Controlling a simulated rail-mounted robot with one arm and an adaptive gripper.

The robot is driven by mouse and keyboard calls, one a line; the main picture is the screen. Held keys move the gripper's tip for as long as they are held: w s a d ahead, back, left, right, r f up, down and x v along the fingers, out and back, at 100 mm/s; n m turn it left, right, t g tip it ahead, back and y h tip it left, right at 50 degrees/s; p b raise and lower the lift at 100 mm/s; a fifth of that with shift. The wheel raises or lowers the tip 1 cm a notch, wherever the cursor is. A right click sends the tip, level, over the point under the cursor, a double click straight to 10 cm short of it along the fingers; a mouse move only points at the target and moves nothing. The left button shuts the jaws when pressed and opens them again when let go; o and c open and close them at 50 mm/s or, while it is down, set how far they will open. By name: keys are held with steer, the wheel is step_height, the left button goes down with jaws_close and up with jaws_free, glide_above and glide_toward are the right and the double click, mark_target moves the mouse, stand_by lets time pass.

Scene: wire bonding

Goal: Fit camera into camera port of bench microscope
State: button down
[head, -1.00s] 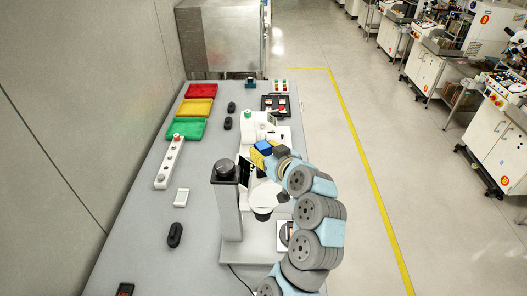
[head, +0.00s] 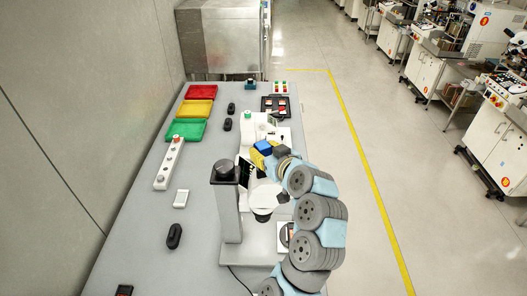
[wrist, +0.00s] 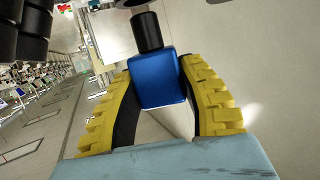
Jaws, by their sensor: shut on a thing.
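My gripper (wrist: 157,92) has its yellow ridged fingers on both sides of a blue box-shaped camera (wrist: 160,75) with a black cylinder at its far end. The fingers are shut on the camera body. In the head view the blue camera (head: 263,146) is held above the bench, close to the upper part of the bench microscope (head: 229,215). The microscope has a thick grey column, a dark knob on top and a pale flat base. My arm hides part of it. In the wrist view, dark cylinders show at the upper left. The camera port cannot be made out.
A white machine (head: 255,127) stands just behind the microscope. Red (head: 201,91), yellow (head: 194,108) and green (head: 186,131) trays lie at the back left. A white button box (head: 169,163) and small black items lie left of the microscope.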

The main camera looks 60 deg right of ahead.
steer(key=shift+f+b, duration=1.7)
steer(key=shift+f, duration=0.1)
steer(key=c, duration=0.6)
jaws_free()
steer(key=v, duration=0.7)
steer(key=shift+s+a, duration=0.2)
steer(key=shift+r, duration=0.15)
